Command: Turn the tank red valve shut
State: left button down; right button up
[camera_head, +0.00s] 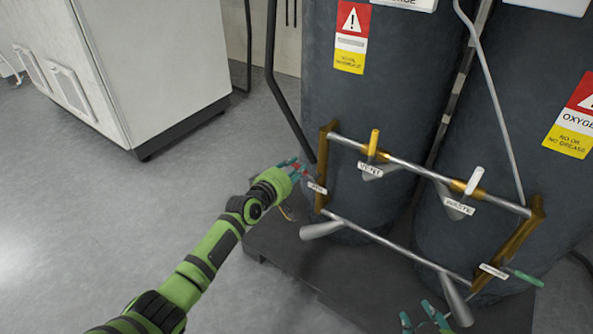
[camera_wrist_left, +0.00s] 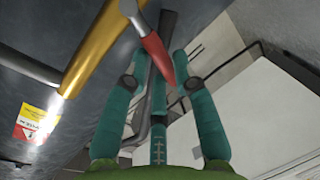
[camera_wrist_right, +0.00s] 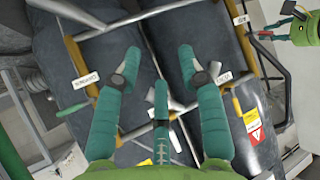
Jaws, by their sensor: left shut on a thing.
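The red valve handle (camera_wrist_left: 156,54) sits on a metal stem at the left end of the tank pipe frame. In the left wrist view it lies between the teal fingers of my left gripper (camera_wrist_left: 160,82). In the head view my left gripper (camera_head: 295,170) is shut on this handle, and its fingers cover most of it. The red handle also shows in the right wrist view (camera_wrist_right: 265,36), with my left gripper beside it. My right gripper (camera_head: 427,318) is at the bottom edge of the head view, open and empty; its fingers are apart in the right wrist view (camera_wrist_right: 160,75).
Two dark tanks (camera_head: 375,95) stand behind the pipe frame (camera_head: 400,163). The frame carries a yellow handle (camera_head: 373,143), a white handle (camera_head: 474,181), grey handles and a green handle (camera_head: 525,277). A white cabinet (camera_head: 155,65) stands at left. The floor between is clear.

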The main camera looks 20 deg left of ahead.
pick_arm(q)
jog(key=shift+w+a+f+n+h+b, duration=0.2)
jog(key=shift+f+n+b, duration=0.25)
jog(key=shift+n+b, duration=0.3)
jog(key=shift+s+a+f+n+h+b, duration=0.1)
jog(key=shift+f+n+h+b, duration=0.25)
jog(key=shift+n+b, duration=0.35)
pick_arm(e)
jog(key=w+a+r+n+t+y, duration=0.1)
jog(key=a+r+t+y, duration=0.1)
jog(key=r+t, duration=0.3)
jog(key=w+a+r+n+t+y, duration=0.1)
jog(key=a+r+t+y, duration=0.2)
jog(key=r, duration=0.9)
jog(key=shift+w+a+t, duration=0.2)
jog(key=shift+a+t, duration=0.15)
jog(key=shift+t, duration=0.55)
pick_arm(q)
jog(key=c, duration=1)
grip_release()
jog(key=shift+f, duration=0.1)
